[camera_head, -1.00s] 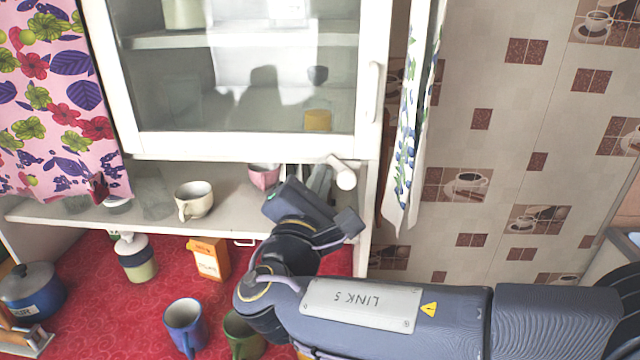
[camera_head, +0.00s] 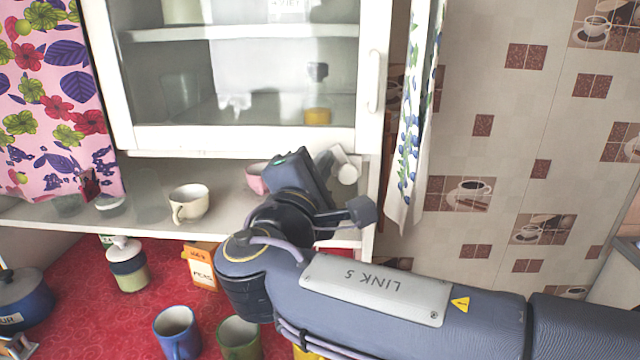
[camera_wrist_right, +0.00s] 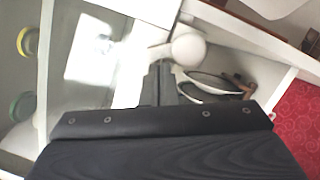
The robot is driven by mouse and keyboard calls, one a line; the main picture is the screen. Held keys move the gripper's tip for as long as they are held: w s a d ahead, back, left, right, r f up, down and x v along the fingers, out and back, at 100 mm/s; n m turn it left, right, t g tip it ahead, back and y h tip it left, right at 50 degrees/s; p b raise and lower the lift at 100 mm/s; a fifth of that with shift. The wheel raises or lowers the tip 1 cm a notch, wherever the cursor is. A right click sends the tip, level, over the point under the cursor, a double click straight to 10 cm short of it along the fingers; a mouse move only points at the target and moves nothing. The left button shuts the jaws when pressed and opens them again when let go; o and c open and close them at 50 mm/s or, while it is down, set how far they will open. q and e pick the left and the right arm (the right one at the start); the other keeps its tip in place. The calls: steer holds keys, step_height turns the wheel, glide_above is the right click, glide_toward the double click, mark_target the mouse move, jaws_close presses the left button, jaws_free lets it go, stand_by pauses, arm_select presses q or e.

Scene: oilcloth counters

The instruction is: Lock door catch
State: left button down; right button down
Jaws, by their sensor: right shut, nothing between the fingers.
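The white door catch (camera_head: 346,170), a short rounded peg, sits at the lower right corner of the glazed cabinet door (camera_head: 240,140). The door appears closed against the frame. My right gripper (camera_head: 328,162) is beside the catch on its left. In the right wrist view the catch's round white end (camera_wrist_right: 188,49) is just beyond the fingertips (camera_wrist_right: 166,72), which are shut with nothing between them. I cannot tell whether they touch the catch. My left gripper is not in view.
A white handle (camera_head: 374,80) stands on the door's right side. A patterned towel (camera_head: 410,130) hangs to the right. A cream cup (camera_head: 189,203) and a pink cup (camera_head: 256,178) stand on the shelf. Blue (camera_head: 177,332) and green (camera_head: 239,338) mugs stand on the red counter below.

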steer(key=shift+d+r+m+g+b, duration=0.15)
steer(key=shift+r+m+g+b, duration=0.1)
steer(key=shift+m+b, duration=0.4)
steer(key=shift+d+r+m+g+b, duration=0.1)
steer(key=shift+r+m+g+b, duration=0.2)
steer(key=shift+m, duration=0.65)
steer(key=shift+d+r+m+g+b, duration=0.15)
steer(key=shift+m+b, duration=0.4)
steer(key=shift+m, duration=0.25)
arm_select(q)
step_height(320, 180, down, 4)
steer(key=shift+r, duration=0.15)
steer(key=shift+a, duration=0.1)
